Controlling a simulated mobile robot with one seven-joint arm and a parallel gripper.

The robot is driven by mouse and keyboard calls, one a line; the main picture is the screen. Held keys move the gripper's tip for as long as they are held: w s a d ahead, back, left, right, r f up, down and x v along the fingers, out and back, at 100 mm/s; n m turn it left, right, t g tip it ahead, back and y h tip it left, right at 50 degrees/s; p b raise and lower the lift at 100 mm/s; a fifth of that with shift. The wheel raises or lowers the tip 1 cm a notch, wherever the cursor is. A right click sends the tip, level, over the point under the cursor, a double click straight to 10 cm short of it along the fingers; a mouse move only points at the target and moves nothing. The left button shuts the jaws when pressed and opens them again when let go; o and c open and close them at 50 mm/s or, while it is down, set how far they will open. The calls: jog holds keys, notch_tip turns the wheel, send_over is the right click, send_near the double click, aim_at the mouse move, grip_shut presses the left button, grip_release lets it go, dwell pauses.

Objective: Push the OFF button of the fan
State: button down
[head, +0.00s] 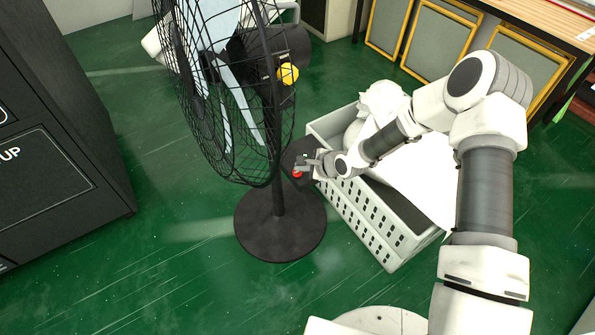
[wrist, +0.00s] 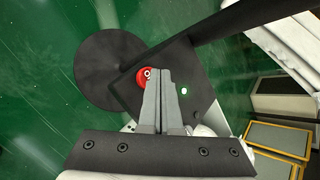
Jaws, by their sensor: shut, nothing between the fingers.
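The black fan (head: 222,95) stands on a pole with a round base (head: 280,222). A dark control box (head: 295,158) is on the pole, and it also shows in the wrist view (wrist: 190,65). A red button (wrist: 144,77) marked with a small white circle is on the box; it shows in the head view (head: 297,174) too. A small lit green-white button (wrist: 184,91) is to its right in the wrist view. My gripper (wrist: 160,72) is shut and empty. Its fingertips are over the box, just right of the red button and partly covering it. I cannot tell whether they touch it.
A grey perforated crate (head: 375,215) with white bags (head: 385,105) stands right of the fan, under my arm. A yellow knob (head: 288,73) is behind the fan head. A dark cabinet (head: 60,130) is at the left. Green floor (head: 170,270) is open in front.

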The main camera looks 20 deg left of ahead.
aim_at(302, 173)
jog(key=shift+f+b, duration=0.35)
jog(key=shift+f, duration=0.15)
dwell(0.4)
jog(key=shift+r, duration=0.1)
jog(key=shift+r+p, duration=0.7)
jog(key=shift+r, duration=0.1)
jog(key=shift+r+p, duration=1.9)
jog(key=shift+r, duration=0.65)
jog(key=shift+d, duration=0.1)
